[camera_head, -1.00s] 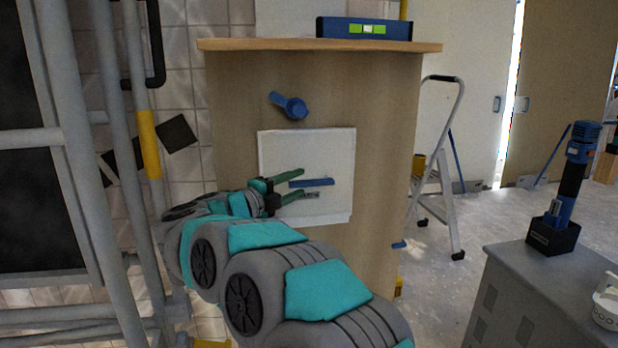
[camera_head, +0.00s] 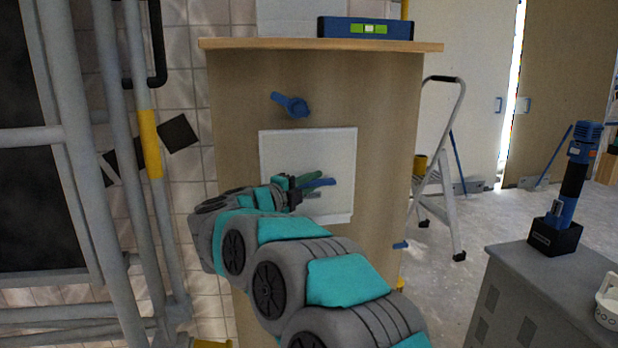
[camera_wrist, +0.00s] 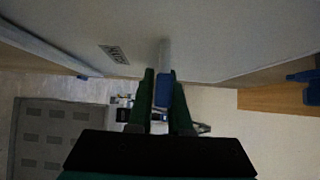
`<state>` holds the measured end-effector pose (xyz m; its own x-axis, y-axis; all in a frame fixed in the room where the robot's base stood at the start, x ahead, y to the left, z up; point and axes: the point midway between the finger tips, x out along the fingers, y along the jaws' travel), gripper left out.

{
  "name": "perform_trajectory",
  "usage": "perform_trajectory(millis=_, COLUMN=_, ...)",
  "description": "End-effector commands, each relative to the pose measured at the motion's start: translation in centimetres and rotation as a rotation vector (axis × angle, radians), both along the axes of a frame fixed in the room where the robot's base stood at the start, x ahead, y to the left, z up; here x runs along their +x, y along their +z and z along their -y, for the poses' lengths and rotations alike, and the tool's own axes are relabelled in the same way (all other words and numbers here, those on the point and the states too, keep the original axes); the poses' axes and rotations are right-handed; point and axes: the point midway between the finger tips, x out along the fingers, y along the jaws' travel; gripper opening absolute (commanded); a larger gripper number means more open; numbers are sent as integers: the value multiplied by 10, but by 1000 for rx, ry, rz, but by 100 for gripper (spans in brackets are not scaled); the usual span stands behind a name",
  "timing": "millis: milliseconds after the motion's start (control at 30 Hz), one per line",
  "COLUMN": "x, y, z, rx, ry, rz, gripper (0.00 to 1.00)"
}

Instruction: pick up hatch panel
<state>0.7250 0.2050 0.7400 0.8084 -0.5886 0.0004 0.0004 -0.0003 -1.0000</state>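The hatch panel (camera_head: 285,152) is a white square plate on the front of the wooden cabinet, and it looks upright. Its blue bar handle (camera_head: 325,182) is partly hidden by my gripper (camera_head: 314,185). The panel (camera_wrist: 225,45) fills the upper part of that view.
A blue latch lever (camera_head: 292,105) sits on the cabinet (camera_head: 390,120) above the panel. A blue spirit level (camera_head: 365,28) lies on its top. Grey pipes (camera_head: 70,130) stand close on the left. A stepladder (camera_head: 447,170) and a grey cabinet (camera_head: 510,310) are on the right.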

Motion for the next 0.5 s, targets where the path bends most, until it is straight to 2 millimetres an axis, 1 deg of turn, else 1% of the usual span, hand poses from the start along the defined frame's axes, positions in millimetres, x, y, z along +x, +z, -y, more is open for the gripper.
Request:
perform_trajectory(millis=33, x=0, y=0, z=0, rx=0, ry=0, rz=0, gripper=11)
perform_trajectory(millis=133, x=0, y=0, z=0, rx=0, ry=0, rz=0, gripper=0)
perform_trajectory(millis=500, x=0, y=0, z=0, rx=-1, ry=0, rz=-1, gripper=0)
